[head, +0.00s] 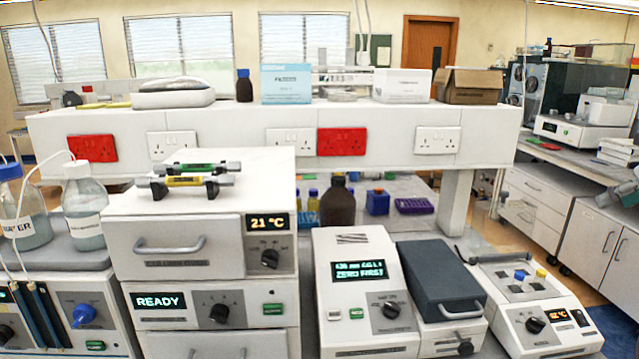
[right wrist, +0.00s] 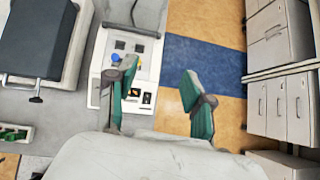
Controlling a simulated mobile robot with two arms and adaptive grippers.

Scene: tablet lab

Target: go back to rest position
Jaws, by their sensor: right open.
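My right gripper (head: 618,192) shows at the right edge of the head view, in front of the grey cabinets. In the right wrist view its two green fingers stand wide apart with nothing between them (right wrist: 160,78). Below it in that view lie the floor and the right end of the bench, where a white block heater (right wrist: 126,75) with a blue and a yellow cap sits. The heater also shows in the head view (head: 535,318). The gripper touches nothing that I can see. My left gripper is not in view.
A grey-lidded device (head: 440,278) and a white instrument reading "ZERO FIRST" (head: 350,240) stand left of the heater. A stacked oven unit (head: 180,225) and bottles (head: 85,205) are further left. Cabinets (head: 595,235) line the right, with open floor between (right wrist: 205,62).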

